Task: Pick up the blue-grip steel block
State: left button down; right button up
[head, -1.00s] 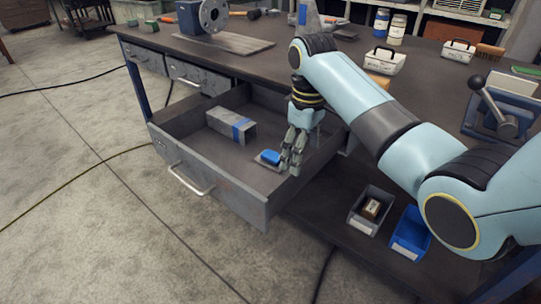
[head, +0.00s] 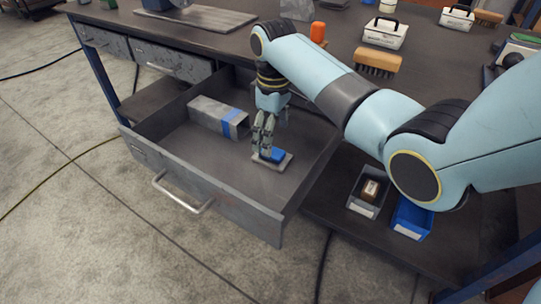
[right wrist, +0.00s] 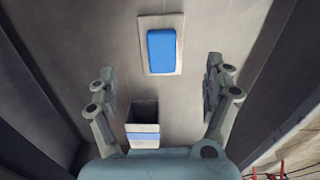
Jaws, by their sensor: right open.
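A long grey steel block with a blue band (head: 208,115) lies in the open drawer, left of my right gripper (head: 264,142). In the right wrist view the banded block (right wrist: 143,140) shows its dark end low between the fingers. A small light plate with a raised blue pad (head: 277,155) lies on the drawer floor beside my right fingertips; contact cannot be told. In the right wrist view the blue pad (right wrist: 161,50) is ahead, between the lines of the spread fingers. My right gripper (right wrist: 158,76) is open and empty, pointing down. My left gripper is not in view.
The open drawer (head: 215,205) has raised walls around both pieces; its floor is otherwise clear. The workbench top (head: 225,48) is above it, with a brush (head: 378,62) and a white caddy (head: 385,33). Grey and blue bins (head: 411,218) stand on the lower shelf at right.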

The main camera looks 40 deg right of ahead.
jog(key=shift+f, duration=0.8)
notch_tip(320, 180, down, 5)
jog(key=shift+a+r+b, duration=0.15)
jog(key=shift+r+b, duration=0.05)
jog(key=shift+b, duration=0.5)
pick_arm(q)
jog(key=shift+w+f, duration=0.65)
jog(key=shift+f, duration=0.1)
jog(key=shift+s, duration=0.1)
pick_arm(e)
jog(key=c, duration=0.4)
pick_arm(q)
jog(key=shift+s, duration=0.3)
pick_arm(e)
jog(key=shift+r, duration=0.1)
jog(key=c, duration=1.3)
